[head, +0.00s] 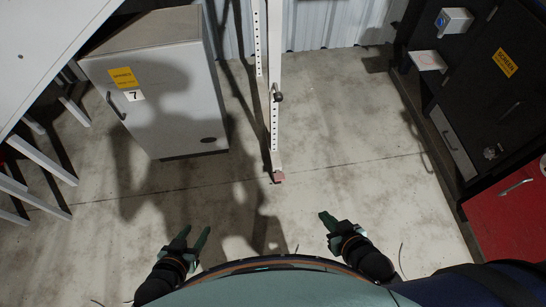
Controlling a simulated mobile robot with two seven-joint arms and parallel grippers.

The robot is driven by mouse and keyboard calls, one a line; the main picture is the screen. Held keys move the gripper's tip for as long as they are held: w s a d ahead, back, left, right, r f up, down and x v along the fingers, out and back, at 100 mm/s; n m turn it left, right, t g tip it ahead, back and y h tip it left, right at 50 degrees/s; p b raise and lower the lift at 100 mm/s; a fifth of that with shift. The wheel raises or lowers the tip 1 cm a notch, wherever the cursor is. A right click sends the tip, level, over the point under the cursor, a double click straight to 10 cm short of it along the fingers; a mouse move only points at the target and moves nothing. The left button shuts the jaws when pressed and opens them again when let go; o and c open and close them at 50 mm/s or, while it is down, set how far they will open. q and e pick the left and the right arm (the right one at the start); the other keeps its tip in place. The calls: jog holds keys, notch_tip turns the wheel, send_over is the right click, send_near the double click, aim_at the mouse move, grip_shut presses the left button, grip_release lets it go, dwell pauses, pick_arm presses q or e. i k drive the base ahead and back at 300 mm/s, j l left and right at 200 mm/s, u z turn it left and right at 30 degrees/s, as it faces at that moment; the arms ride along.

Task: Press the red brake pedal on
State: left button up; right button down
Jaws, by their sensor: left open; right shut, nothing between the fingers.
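A small red piece (279,177), which looks like the brake pedal, sits low at the near foot of a white perforated post (274,110). It is small, and I cannot tell whether it is up or pressed. My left gripper (196,230) is open and empty, below and left of the red piece in the head view. My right gripper (324,216) is shut and empty, below and right of it. Both are apart from the red piece.
A grey cabinet (165,95) marked 7 stands left of the post, beside a white table (45,45). A black machine (480,90) with a yellow SCREEN label and a red cabinet (515,215) stand at the right. The concrete floor (355,160) between is clear.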

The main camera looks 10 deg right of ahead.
aim_at(278, 176)
jog(key=i+j, duration=0.2)
jog(key=i, duration=0.2)
jog(key=i+j, duration=0.15)
jog(key=i, duration=0.25)
jog(key=i+j, duration=0.2)
jog(key=i, duration=0.2)
jog(key=l+z, duration=0.05)
